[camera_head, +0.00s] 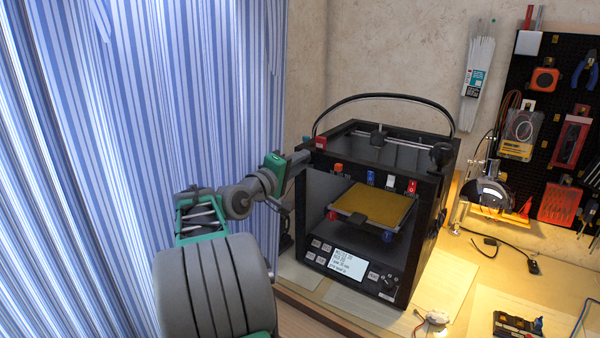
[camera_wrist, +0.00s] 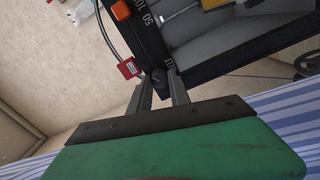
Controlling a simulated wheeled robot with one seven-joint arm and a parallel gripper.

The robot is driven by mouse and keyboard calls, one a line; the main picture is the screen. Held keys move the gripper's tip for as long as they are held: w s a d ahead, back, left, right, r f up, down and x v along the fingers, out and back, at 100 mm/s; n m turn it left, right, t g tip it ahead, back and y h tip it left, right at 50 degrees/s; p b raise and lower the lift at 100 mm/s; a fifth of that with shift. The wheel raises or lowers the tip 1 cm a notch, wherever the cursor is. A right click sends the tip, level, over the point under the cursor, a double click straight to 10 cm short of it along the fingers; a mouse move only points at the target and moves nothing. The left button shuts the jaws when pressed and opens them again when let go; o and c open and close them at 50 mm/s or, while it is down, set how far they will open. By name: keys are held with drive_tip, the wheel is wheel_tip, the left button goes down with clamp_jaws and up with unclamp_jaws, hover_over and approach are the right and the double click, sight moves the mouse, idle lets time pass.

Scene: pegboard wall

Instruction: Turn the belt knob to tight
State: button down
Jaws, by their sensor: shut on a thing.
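The black 3D printer (camera_head: 352,292) stands on the bench, with a lit display and an orange-yellow bed (camera_head: 372,205). My gripper (camera_head: 302,156) is at the upper left front corner of its frame. In the wrist view my gripper (camera_wrist: 162,88) has both fingers closed around a small dark knob (camera_wrist: 159,80) on the frame edge, which appears to be the belt knob. White markings show on the frame beside it. They are partly cut off, and the knob's setting cannot be read. In the head view the knob is hidden by my gripper.
A red tag-like part (camera_wrist: 129,68) sits close beside the fingers, and an orange part (camera_wrist: 121,10) is farther along the frame. A striped curtain (camera_head: 120,130) hangs left of my arm. A lamp (camera_head: 487,190) and a pegboard of tools (camera_head: 545,130) stand to the right.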

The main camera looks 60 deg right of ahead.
drive_tip(key=shift+f+m+b, duration=0.15)
drive_tip(key=shift+m+b, duration=0.35)
drive_tip(key=shift+m, duration=0.1)
drive_tip(key=c, duration=1.2)
unclamp_jaws()
drive_tip(key=w+a+b, duration=0.1)
drive_tip(key=a, duration=0.6)
drive_tip(key=shift+w+a, duration=0.15)
drive_tip(key=shift+a, duration=0.2)
